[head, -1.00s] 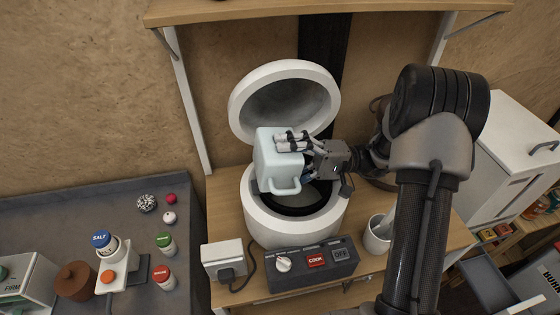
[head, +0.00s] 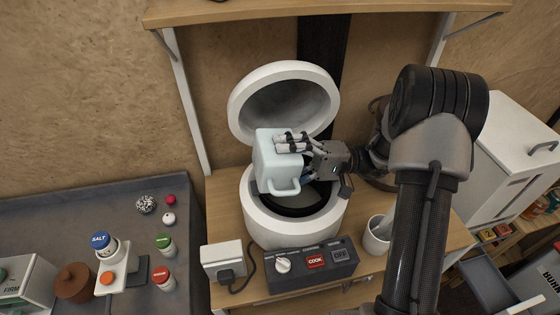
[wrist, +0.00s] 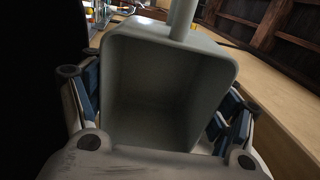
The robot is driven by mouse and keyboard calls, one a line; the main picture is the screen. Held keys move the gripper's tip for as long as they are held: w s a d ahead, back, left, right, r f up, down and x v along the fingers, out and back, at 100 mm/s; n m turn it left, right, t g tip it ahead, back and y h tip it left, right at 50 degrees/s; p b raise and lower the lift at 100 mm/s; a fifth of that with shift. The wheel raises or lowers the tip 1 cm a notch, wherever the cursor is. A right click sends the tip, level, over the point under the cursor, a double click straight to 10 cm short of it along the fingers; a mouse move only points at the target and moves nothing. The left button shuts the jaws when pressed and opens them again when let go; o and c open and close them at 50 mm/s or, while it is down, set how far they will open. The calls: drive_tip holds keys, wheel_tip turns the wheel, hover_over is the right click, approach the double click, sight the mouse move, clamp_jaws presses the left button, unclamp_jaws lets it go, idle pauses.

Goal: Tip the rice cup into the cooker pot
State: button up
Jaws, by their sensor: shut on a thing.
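The rice cup (head: 277,160) is a pale blue, square-sided cup with a loop handle, held tipped over the cooker pot. My gripper (head: 292,143) is shut on the cup, with fingers along its sides. In the wrist view I look into the cup's open mouth (wrist: 155,105); its inside is shaded and I see no rice there. The white round cooker (head: 295,233) stands on the wooden shelf with its lid (head: 285,100) raised behind. The dark inside of the pot (head: 308,207) shows below the cup; the cup and gripper hide part of it.
A control box (head: 310,262) with a dial, COOK and OFF buttons sits in front of the cooker. A white socket box (head: 222,259) is at its left. A white mug (head: 377,236) stands right of the cooker. A grey counter (head: 60,205) at left holds several jars.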

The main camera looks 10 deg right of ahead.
sight(280, 131)
drive_tip(key=shift+r+h+p, duration=0.5)
drive_tip(key=shift+p, duration=0.3)
drive_tip(key=shift+r+h+p, duration=0.45)
drive_tip(key=shift+h+p, duration=0.35)
drive_tip(key=shift+p, duration=0.05)
drive_tip(key=r+h+p, duration=0.1)
drive_tip(key=h+p, duration=0.3)
drive_tip(key=shift+r, duration=0.4)
drive_tip(key=r+h+p, duration=0.1)
drive_tip(key=h+p, duration=0.3)
drive_tip(key=shift+r, duration=0.4)
wheel_tip(280, 131, up, 2)
drive_tip(key=h+p, duration=0.5)
drive_tip(key=p, duration=0.2)
drive_tip(key=shift+r+h, duration=0.15)
drive_tip(key=shift+h, duration=0.15)
drive_tip(key=h+p, duration=0.1)
drive_tip(key=p, duration=0.1)
drive_tip(key=r+h+p, duration=0.1)
drive_tip(key=h+p, duration=0.1)
drive_tip(key=p, duration=0.1)
drive_tip(key=shift+r+p, duration=0.15)
drive_tip(key=shift+p, duration=0.15)
drive_tip(key=shift+h, duration=0.4)
